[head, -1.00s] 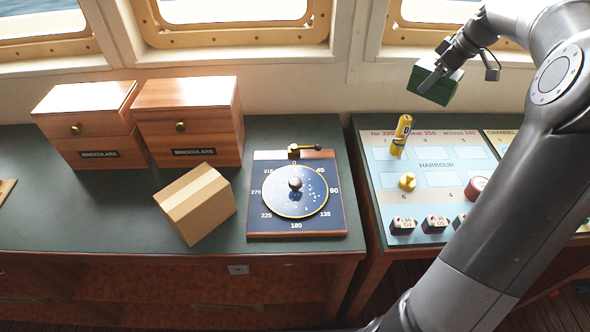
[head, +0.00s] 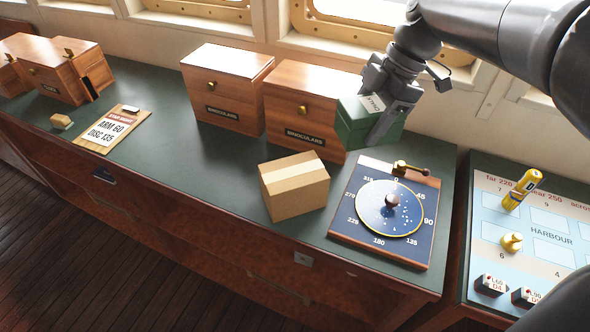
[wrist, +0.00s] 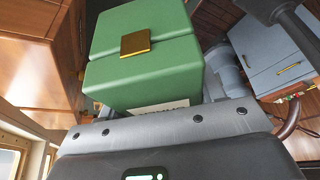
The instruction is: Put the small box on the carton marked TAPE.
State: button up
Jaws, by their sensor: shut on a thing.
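My gripper (head: 384,122) is shut on a small dark green box (head: 353,130) in the head view. The box is held in the air before the right wooden binoculars case, behind the dial board. In the wrist view the green box (wrist: 145,80) has a gold clasp and a partly hidden white label. A brown carton (head: 294,186) with a paler tape strip stands on the green counter (head: 225,160), left of and below my gripper. I can read no TAPE marking on it. A tiny cardboard box (head: 61,121) sits far left.
Two wooden cases marked BINOCULARS (head: 228,88) stand behind the carton. A round dial board (head: 350,240) with a brass lever lies right of it. A clipboard (head: 108,130) lies at left. The counter between clipboard and carton is clear.

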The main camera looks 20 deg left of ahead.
aim_at(341, 135)
jog(key=shift+n, duration=0.5)
jog(key=s+a, duration=0.3)
jog(key=shift+f, duration=0.4)
jog(key=a+f, duration=0.2)
jog(key=a, duration=0.1)
jog(key=s+a+f, duration=0.1)
jog(key=a+f, duration=0.1)
jog(key=a, duration=0.1)
jog(key=s+a+f, duration=0.1)
jog(key=a+f, duration=0.1)
jog(key=a, duration=0.2)
jog(key=shift+f, duration=0.1)
jog(key=shift+a+f, duration=0.15)
jog(key=shift+f, duration=1.9)
jog(key=shift+f, duration=0.15)
jog(key=o, duration=1.1)
jog(key=shift+o, duration=0.2)
jog(key=v, duration=1.2)
jog(key=shift+w, duration=0.15)
jog(key=shift+a, duration=0.15)
